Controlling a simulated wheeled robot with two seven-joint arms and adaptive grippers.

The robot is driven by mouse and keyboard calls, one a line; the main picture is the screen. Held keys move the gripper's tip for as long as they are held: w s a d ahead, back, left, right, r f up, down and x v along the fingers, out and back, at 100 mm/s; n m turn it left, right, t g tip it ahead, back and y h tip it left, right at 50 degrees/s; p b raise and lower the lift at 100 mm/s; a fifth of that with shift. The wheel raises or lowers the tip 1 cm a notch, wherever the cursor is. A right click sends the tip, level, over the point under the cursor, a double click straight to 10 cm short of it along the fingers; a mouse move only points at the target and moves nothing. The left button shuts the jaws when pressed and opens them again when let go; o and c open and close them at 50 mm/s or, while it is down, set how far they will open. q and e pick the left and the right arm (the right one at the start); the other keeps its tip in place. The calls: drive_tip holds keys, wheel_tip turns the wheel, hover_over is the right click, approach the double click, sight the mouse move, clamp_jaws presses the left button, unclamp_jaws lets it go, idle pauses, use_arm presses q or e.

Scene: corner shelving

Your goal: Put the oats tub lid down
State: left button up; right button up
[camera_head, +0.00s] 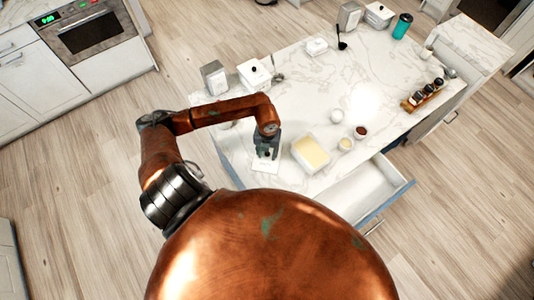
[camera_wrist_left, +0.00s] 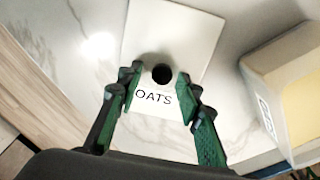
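The oats tub lid is a white square lid (camera_head: 264,166) with a black knob and an "OATS" label. It lies on the marble counter below my left gripper (camera_head: 267,150), which partly hides it. In the left wrist view the lid (camera_wrist_left: 185,35) is under the green-padded fingers of my left gripper (camera_wrist_left: 157,76). The fingers are open, one on each side of the knob, with a visible gap to it. An open white tub (camera_head: 297,158) with pale yellow contents stands just right of the lid; it also shows in the left wrist view (camera_wrist_left: 262,62). My right gripper is not in view.
Small bowls (camera_head: 345,144) stand right of the tub, and a rack of jars (camera_head: 423,95) is farther right. A white canister (camera_head: 254,74) stands behind. An open drawer (camera_head: 370,190) juts out at the front. The counter's middle is mostly clear.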

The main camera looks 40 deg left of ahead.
sight(267, 155)
use_arm(q)
wheel_tip(267, 155, up, 12)
drive_tip(key=shift+b, duration=0.3)
idle(0.5)
